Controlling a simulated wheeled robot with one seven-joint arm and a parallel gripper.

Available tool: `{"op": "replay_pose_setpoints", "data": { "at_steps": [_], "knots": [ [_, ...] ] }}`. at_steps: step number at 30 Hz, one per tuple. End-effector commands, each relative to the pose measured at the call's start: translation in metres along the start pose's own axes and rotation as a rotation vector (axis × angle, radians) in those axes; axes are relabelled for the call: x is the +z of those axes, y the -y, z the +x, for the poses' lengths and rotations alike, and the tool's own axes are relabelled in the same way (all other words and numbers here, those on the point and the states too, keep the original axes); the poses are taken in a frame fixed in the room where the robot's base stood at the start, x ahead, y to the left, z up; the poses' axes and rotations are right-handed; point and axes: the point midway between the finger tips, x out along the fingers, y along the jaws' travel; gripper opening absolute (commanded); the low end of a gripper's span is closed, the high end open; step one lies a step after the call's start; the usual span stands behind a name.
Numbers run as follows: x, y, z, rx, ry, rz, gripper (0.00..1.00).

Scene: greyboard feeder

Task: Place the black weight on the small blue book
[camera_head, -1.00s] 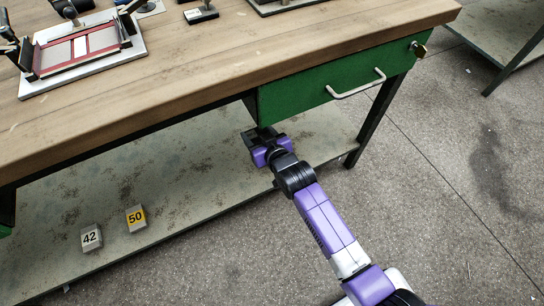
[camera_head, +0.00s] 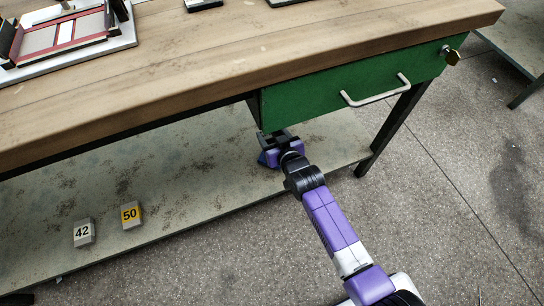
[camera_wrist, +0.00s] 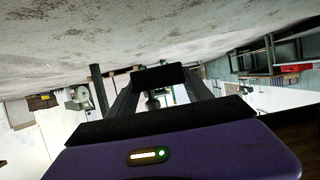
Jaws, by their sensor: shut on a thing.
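In the wrist view, my gripper (camera_wrist: 152,82) is shut on the black weight (camera_wrist: 160,76), a dark block between the two fingers. In the head view I cannot tell the weight apart from the black fingers. A small blue patch (camera_head: 262,159) shows at the gripper's left side, on or near the shelf. It may be the small blue book, mostly hidden; I cannot tell whether the weight touches it.
The lower shelf (camera_head: 180,185) bears a number block 42 (camera_head: 84,232) and a number block 50 (camera_head: 131,215) at the left. The bench top (camera_head: 250,55) and green drawer (camera_head: 320,97) overhang the gripper. A bench leg (camera_head: 390,130) stands to the right.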

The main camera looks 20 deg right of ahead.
Motion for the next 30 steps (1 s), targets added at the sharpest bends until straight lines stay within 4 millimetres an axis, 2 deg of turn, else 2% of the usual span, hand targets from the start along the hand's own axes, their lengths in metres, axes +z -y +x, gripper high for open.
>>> {"op": "replay_pose_setpoints", "data": {
  "at_steps": [1, 3, 9, 17, 26, 30],
  "knots": [
    [0.015, 0.000, 0.007, 0.000, -0.003, 0.000, 0.00],
    [0.030, 0.000, 0.014, 0.000, -0.004, 0.000, 0.00],
    [0.062, 0.000, 0.028, 0.000, -0.005, 0.000, 0.00],
    [0.076, 0.000, 0.033, 0.000, -0.006, 0.000, 0.00],
    [0.111, 0.000, 0.048, 0.000, -0.005, 0.000, 0.00],
    [0.112, 0.000, 0.048, 0.000, -0.007, 0.000, 0.00]
  ]
}}
